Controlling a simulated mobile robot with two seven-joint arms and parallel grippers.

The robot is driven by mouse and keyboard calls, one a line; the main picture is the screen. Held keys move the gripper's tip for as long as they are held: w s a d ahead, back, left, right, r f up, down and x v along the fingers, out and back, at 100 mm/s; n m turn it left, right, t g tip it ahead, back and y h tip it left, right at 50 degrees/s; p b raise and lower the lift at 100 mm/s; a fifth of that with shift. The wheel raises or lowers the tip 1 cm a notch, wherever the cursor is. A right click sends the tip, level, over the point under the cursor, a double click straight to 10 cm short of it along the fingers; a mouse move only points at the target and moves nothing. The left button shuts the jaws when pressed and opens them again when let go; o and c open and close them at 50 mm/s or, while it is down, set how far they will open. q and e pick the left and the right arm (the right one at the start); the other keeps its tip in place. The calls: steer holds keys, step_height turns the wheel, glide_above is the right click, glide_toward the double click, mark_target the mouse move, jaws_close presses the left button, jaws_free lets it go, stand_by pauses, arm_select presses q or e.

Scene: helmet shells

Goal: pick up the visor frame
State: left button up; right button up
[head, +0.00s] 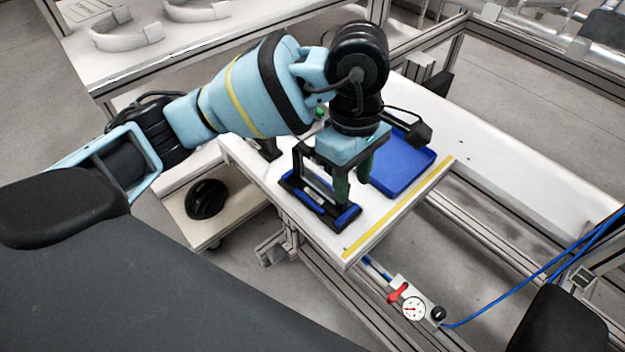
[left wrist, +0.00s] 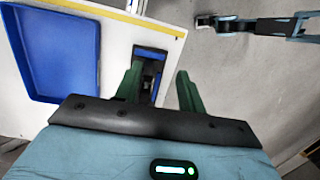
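No part is plain enough for me to name it surely as the visor frame. A black holder with blue pads (head: 309,201) stands on the near end of the white worktop, and a slim upright black part rises at its left. The holder also shows in the left wrist view (left wrist: 150,51). My left gripper (head: 355,190) points down over the holder. Its green fingers stand apart in the left wrist view (left wrist: 158,92), with nothing seen clamped between them. One finger hides part of the holder. What may be my right arm shows small at the upper right of the left wrist view.
A blue tray (head: 403,162) lies behind the holder, close to the gripper. A yellow strip (head: 400,208) marks the worktop's right edge. White curved parts (head: 125,38) lie on another table at the upper left. A dark round shell (head: 206,199) sits on a low shelf. A gauge (head: 413,308) is below.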

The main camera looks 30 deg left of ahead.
arm_select(q)
steer(key=shift+w+a+r+t+y, duration=0.2)
steer(key=shift+w+a+r+y, duration=0.15)
steer(key=shift+a, duration=0.3)
steer(key=shift+w+a+r+t+y, duration=0.2)
steer(key=shift+w+a+r+y, duration=0.1)
steer(key=shift+w+a, duration=0.25)
steer(key=shift+s+f, duration=0.15)
steer(key=shift+f, duration=0.85)
steer(key=shift+w+a+f, duration=0.1)
steer(key=shift+w+f, duration=0.05)
steer(key=shift+f, duration=1.3)
steer(key=shift+w+a+f, duration=0.1)
steer(key=shift+w+f, duration=0.05)
steer(key=shift+f, duration=1.3)
jaws_close()
